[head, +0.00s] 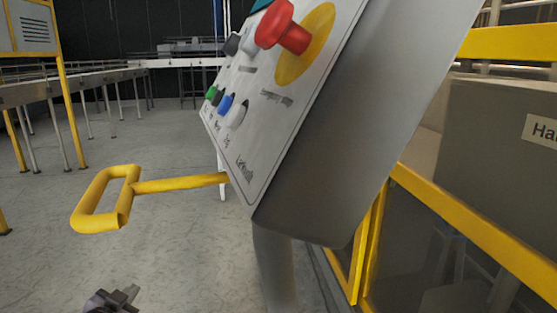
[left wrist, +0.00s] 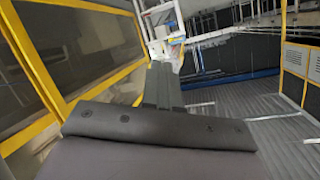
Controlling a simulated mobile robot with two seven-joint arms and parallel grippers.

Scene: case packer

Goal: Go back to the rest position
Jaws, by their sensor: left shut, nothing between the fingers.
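My left gripper (head: 126,298) shows at the bottom edge of the head view, left of centre. It is shut and empty, over the grey floor and apart from everything around it. In the left wrist view its shut fingers (left wrist: 162,85) point away from the camera with nothing between them. My right gripper is in neither view. The grey control panel (head: 290,120) stands close in front in the head view, tilted, with a red emergency stop button (head: 276,24) on a yellow disc and several small buttons.
A yellow handle (head: 105,198) sticks out left from the panel. A yellow-framed machine guard (head: 480,235) stands at the right. Conveyors (head: 75,84) run along the back left. Grey floor (head: 160,250) lies open at left. In the left wrist view a yellow frame (left wrist: 50,90) stands at left.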

